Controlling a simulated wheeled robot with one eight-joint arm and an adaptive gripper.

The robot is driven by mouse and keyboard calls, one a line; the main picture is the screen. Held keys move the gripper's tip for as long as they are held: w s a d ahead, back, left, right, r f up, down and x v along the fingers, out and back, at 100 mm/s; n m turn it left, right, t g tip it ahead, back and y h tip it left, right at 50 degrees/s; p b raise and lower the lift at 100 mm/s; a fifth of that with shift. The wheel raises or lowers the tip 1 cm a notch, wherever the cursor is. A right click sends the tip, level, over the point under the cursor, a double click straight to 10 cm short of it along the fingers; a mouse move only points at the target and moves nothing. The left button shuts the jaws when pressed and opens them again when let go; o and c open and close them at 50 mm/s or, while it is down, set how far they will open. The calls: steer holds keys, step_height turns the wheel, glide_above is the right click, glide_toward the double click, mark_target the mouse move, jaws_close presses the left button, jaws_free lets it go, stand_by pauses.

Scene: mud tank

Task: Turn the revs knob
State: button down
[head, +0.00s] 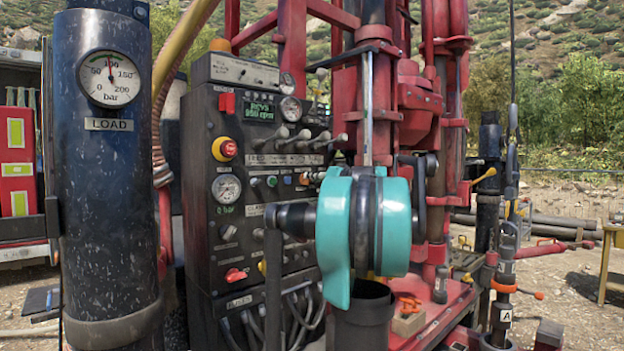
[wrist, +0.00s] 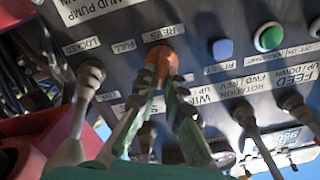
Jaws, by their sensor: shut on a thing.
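The revs knob (wrist: 160,56) is a small orange knob under an upside-down REVS label in the wrist view. My gripper (wrist: 161,84) has its two green fingers closed on either side of the knob, with the knob between the tips. In the head view my teal arm stands in front of the panel and hides most of the gripper. The control panel (head: 212,262) shows a small green REVS display (head: 260,108) with an rpm figure; its digits are too small to read surely.
Close by the knob are a grey lever (wrist: 80,105), a blue button (wrist: 222,49) and a green button (wrist: 268,38). The panel also carries a red emergency knob (head: 226,149) and gauges. A dark LOAD column (head: 105,220) stands at left, a red drill mast (head: 430,130) at right.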

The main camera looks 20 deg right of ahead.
steer(key=shift+d+f+m, duration=0.1)
steer(key=shift+m, duration=1.4)
steer(key=c, duration=1.6)
jaws_free()
steer(key=v, duration=1.2)
steer(key=shift+d, duration=0.1)
